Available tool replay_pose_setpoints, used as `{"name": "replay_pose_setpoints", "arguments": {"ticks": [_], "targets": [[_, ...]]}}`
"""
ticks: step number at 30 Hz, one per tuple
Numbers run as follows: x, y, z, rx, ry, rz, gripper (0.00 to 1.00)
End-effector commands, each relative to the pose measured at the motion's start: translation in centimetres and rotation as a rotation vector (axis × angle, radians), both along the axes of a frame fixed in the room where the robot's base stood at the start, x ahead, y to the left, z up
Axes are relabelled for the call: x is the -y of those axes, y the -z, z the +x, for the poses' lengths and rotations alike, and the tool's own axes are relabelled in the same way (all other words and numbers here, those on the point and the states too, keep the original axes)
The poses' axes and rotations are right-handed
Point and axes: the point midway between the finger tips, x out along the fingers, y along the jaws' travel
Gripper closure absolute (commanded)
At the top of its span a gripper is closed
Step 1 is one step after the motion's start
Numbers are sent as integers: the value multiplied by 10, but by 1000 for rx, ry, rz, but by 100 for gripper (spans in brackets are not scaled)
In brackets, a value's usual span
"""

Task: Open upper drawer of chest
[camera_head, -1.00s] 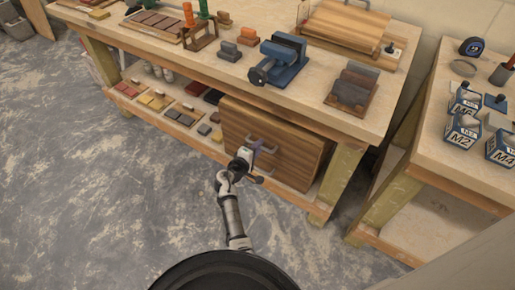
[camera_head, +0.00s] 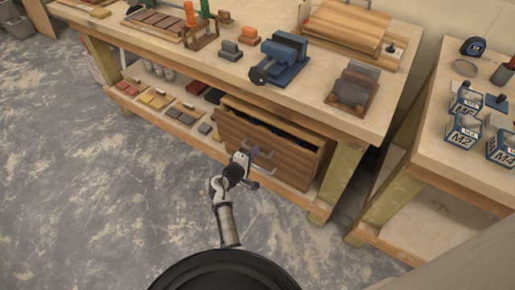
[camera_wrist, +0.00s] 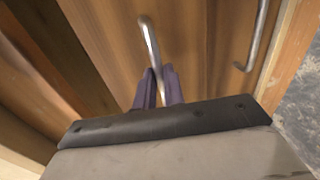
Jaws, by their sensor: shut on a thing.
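The wooden chest (camera_head: 313,156) stands on the lower shelf of the workbench. Its upper drawer (camera_head: 236,129) is pulled partway out, and dark and bluish contents show inside through the gap at its top. My gripper (camera_head: 253,154) is at the drawer front. In the wrist view the purple fingers of my gripper (camera_wrist: 159,88) are closed on the upper drawer's metal bar handle (camera_wrist: 149,40). A second metal handle (camera_wrist: 256,40), seemingly the lower drawer's, shows at the right of the wrist view. My gripper and wrist hide part of the drawer front in the head view.
The workbench top (camera_head: 240,85) overhangs the chest and carries a blue vise (camera_head: 281,62) and other tools. Small coloured blocks (camera_head: 158,100) lie on the shelf left of the chest. The floor (camera_head: 110,190) in front is clear.

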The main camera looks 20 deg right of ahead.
Motion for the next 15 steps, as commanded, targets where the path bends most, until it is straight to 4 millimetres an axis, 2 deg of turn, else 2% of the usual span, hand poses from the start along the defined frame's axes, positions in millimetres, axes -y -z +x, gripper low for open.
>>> {"name": "replay_pose_setpoints", "arguments": {"ticks": [1,15], "targets": [[-11,2,-8,-3,-2,4,100],[-102,2,-79,-3,-4,2,100]]}}
